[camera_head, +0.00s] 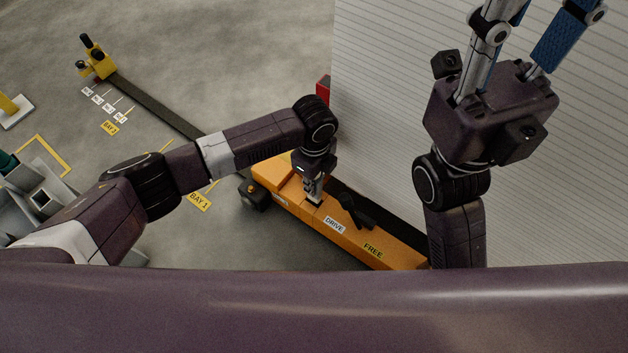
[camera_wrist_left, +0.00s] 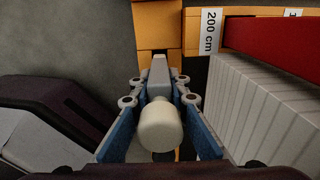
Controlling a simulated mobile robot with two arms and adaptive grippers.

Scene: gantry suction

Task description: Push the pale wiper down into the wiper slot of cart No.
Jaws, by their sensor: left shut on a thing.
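The pale wiper (camera_wrist_left: 161,125) shows in the left wrist view as a rounded cream knob between the two fingers. My left gripper (camera_head: 313,193) is shut on it and points down at the top of the orange cart (camera_head: 292,204). The wiper slot is hidden under the gripper, and I cannot tell how deep the wiper sits. The cart also shows in the left wrist view (camera_wrist_left: 155,22). My right gripper (camera_head: 535,28) is raised at the upper right, its fingers spread and empty, the tips cut off by the frame.
A black lever (camera_head: 356,214) stands on the cart near the "DRIVE" (camera_head: 334,225) and "FREE" (camera_head: 373,250) labels. A pale ribbed wall (camera_head: 385,110) rises behind. A dark rail (camera_head: 165,115) runs along the floor to a yellow end unit (camera_head: 101,65). Open floor lies at the upper left.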

